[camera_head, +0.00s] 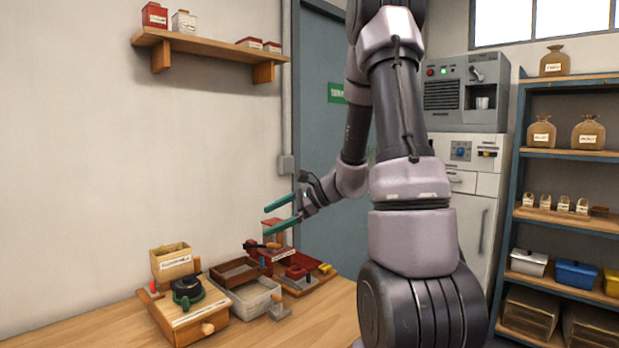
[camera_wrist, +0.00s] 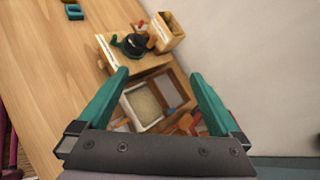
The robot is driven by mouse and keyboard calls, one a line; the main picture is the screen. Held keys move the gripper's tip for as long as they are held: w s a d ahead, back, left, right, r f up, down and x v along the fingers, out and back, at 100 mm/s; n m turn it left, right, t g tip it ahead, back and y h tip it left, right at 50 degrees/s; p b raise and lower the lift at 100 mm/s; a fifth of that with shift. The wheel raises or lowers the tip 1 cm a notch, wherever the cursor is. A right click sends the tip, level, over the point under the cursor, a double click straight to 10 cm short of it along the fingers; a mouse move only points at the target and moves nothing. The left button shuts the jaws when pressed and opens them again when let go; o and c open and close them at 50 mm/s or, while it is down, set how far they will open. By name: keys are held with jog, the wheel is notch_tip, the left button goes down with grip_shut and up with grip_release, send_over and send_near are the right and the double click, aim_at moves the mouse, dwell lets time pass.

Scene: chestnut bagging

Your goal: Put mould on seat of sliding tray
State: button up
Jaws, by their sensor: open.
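My gripper (camera_head: 272,215) is open and empty, its two green fingers spread above the back of the bench. In the wrist view my gripper (camera_wrist: 160,75) frames the work area, and nothing lies between the fingertips. I cannot surely tell which piece is the mould. A small teal block with an opening (camera_wrist: 72,12) lies alone on the bench in the wrist view.
A wooden box with a drawer (camera_head: 187,323) carries a black round pot (camera_head: 187,287). A labelled wooden bin (camera_head: 171,264) stands behind it. A red device (camera_head: 272,256) and a brown open tray (camera_head: 230,273) crowd the right. The bench (camera_wrist: 50,75) has free room in the wrist view.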

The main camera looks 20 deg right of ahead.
jog(key=s+a+r+n+g+h, duration=0.35)
jog(key=s+r+n, duration=0.45)
jog(key=s, duration=0.4)
jog(key=s+d+r+n+t+h, duration=0.4)
jog(key=s+r+n+h, duration=0.1)
jog(key=s, duration=0.5)
jog(key=shift+d+r+n, duration=0.2)
jog(key=shift+r+n, duration=0.6)
jog(key=shift+r, duration=0.05)
